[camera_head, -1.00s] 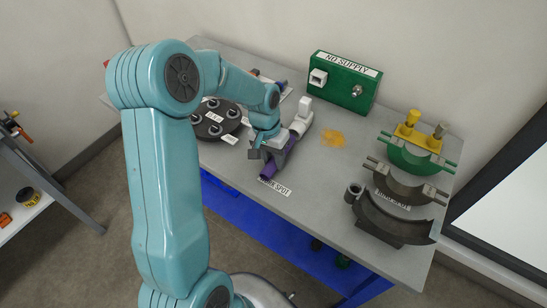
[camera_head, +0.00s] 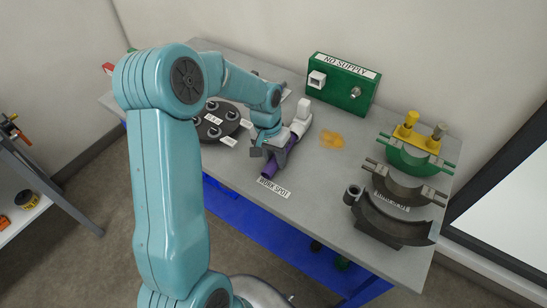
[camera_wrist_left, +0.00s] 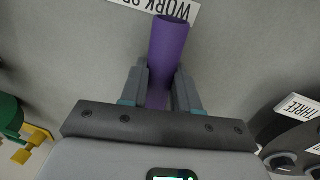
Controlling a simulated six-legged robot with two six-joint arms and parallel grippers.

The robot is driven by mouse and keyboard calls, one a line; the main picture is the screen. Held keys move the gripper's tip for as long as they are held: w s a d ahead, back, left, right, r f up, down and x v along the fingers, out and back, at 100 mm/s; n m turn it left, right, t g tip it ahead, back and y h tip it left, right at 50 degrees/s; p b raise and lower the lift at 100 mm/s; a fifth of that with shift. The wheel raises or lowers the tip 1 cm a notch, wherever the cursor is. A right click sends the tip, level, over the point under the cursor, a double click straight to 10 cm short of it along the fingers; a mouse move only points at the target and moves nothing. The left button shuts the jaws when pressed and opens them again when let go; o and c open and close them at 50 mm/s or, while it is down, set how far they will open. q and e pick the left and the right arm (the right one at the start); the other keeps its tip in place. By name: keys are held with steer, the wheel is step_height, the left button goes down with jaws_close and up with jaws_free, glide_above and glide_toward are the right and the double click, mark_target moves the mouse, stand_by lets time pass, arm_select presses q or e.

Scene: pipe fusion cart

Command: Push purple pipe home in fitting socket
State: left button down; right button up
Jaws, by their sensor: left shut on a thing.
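The purple pipe (camera_head: 269,171) lies on the grey table with its near end beside the WORK SPOT label. The pipe also shows in the left wrist view (camera_wrist_left: 170,42), between the two fingers. My left gripper (camera_head: 272,152) is shut on the pipe, and its fingers in the wrist view (camera_wrist_left: 159,92) stand on both sides of it. A white fitting (camera_head: 303,111) sits at the far end of the pipe, just past my gripper.
A dark round plate (camera_head: 216,122) with several rings lies left of my gripper. A green NO SUPPLY box (camera_head: 341,85) stands at the back. An orange patch (camera_head: 332,140) lies right of the fitting. Dark and green clamp halves (camera_head: 410,157) fill the right end. The table's middle front is clear.

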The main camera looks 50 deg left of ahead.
arm_select(q)
steer(key=shift+w+a+p, duration=0.2)
steer(key=shift+w+a, duration=0.1)
steer(key=shift+w, duration=0.55)
steer(key=shift+w+a+p, duration=0.2)
steer(key=shift+w+a, duration=0.05)
steer(key=shift+w, duration=0.6)
steer(key=c, duration=0.8)
jaws_free()
steer(key=shift+o, duration=0.2)
step_height(320, 180, up, 16)
steer(key=a, duration=0.2)
steer(key=shift+s+a+b, duration=0.2)
steer(key=shift+s+b, duration=0.1)
steer(key=shift+s, duration=0.15)
steer(key=shift+r, duration=0.15)
